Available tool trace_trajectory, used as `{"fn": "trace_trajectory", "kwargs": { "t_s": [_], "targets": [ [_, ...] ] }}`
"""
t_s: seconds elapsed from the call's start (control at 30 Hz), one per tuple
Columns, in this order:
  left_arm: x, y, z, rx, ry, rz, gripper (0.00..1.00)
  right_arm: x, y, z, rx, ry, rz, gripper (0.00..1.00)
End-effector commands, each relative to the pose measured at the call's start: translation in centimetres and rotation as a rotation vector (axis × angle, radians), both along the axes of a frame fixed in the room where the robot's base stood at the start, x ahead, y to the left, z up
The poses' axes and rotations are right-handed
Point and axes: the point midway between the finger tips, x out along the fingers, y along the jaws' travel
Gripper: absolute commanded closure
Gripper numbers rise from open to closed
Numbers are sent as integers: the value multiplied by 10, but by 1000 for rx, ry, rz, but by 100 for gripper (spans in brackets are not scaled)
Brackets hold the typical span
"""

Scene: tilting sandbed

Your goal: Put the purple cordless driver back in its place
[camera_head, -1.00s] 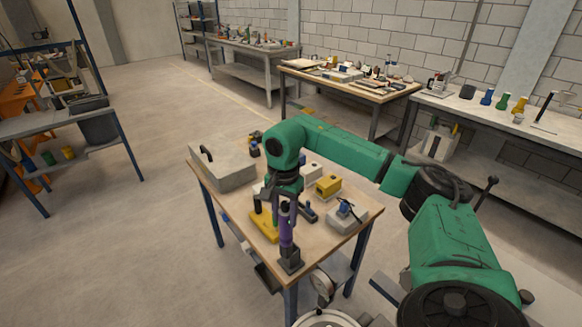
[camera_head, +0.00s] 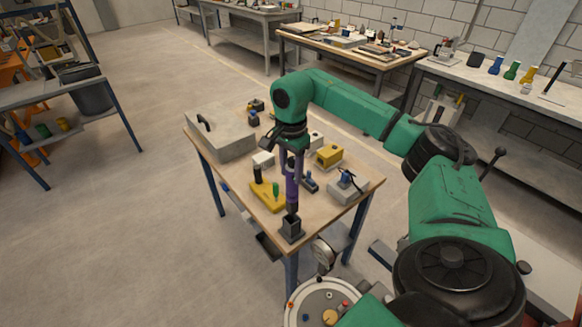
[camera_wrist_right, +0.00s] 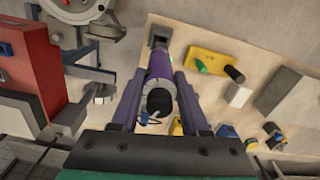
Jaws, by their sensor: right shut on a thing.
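The purple cordless driver (camera_head: 292,187) stands about upright, its lower end at the mouth of the dark square holder (camera_head: 291,230) near the table's front corner. I cannot tell whether its tip is inside the holder. My right gripper (camera_head: 291,160) is above it, shut on its upper part. In the right wrist view the driver (camera_wrist_right: 160,65) lies between the two fingers, its dark round end towards the camera and its far end by the holder (camera_wrist_right: 159,34). My left gripper is not in view.
On the wooden table a yellow block (camera_head: 268,198) with a green and a black handle stands close left of the driver. A grey case (camera_head: 222,135), a yellow box (camera_head: 329,155) and a grey block with a blue item (camera_head: 345,188) are around it. A round gauge (camera_head: 323,254) is at the front.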

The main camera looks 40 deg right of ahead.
Motion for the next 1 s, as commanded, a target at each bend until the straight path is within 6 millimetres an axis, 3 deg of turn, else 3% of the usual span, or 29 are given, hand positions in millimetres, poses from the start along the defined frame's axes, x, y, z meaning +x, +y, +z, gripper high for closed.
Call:
{"fn": "trace_trajectory", "kwargs": {
  "t_s": [0.17,1.0],
  "targets": [
    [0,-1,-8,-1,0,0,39,0,0,-13,1,-3,1,100],
    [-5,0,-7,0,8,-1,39,-1,1,-12,0,-3,1,100]
  ]
}}
